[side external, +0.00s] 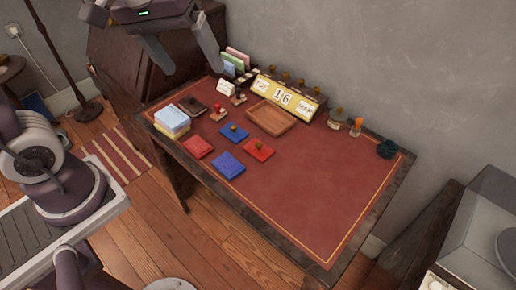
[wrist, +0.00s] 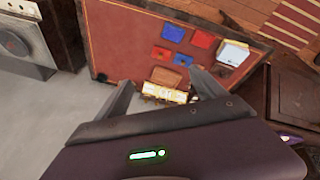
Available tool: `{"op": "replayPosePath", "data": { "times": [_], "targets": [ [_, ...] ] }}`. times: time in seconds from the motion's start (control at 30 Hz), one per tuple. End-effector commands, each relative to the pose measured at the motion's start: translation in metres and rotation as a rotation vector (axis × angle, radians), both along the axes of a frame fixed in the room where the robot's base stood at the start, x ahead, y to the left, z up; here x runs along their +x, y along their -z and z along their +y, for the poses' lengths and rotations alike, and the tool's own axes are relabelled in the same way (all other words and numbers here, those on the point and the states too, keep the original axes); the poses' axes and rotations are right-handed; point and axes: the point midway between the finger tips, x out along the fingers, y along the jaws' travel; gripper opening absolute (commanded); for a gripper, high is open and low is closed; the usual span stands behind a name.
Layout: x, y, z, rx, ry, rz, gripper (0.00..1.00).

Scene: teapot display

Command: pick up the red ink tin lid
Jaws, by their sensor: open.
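A flat red lid with a small brass knob (side external: 258,151) lies on the red desk top, right of a similar blue lid (side external: 234,134). The red lid also shows small in the wrist view (wrist: 160,53). An open-looking red pad (side external: 198,147) and a blue pad (side external: 228,165) lie to its left and front-left. My gripper (side external: 191,71) is open and empty, high above the back left of the desk and well apart from the lid. Its spread fingers also show in the wrist view (wrist: 160,78).
A wooden tray (side external: 271,117) and a yellow block calendar (side external: 290,97) stand behind the lids. A paper stack (side external: 171,121), a dark booklet (side external: 193,104) and stamps (side external: 218,113) are at the left. A dark inkpot (side external: 387,149) is at the right. The desk's front right is clear.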

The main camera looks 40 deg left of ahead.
Motion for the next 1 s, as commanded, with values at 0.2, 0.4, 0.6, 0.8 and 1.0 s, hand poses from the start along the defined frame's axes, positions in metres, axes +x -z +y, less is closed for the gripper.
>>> {"op": "replayPosePath", "data": {
  "times": [0.2, 0.4, 0.6, 0.8, 1.0],
  "targets": [
    [0.128, 0.112, -0.002, -0.129, -0.526, 0.199, 0.80],
    [0.177, 0.244, 0.000, -0.149, -0.923, 0.299, 0.80],
    [0.182, 0.297, 0.002, -0.146, -1.058, 0.323, 0.80],
    [0.180, 0.327, 0.004, -0.146, -1.061, 0.326, 0.80],
    [0.179, 0.360, 0.005, -0.146, -1.058, 0.324, 0.80]
  ]
}}
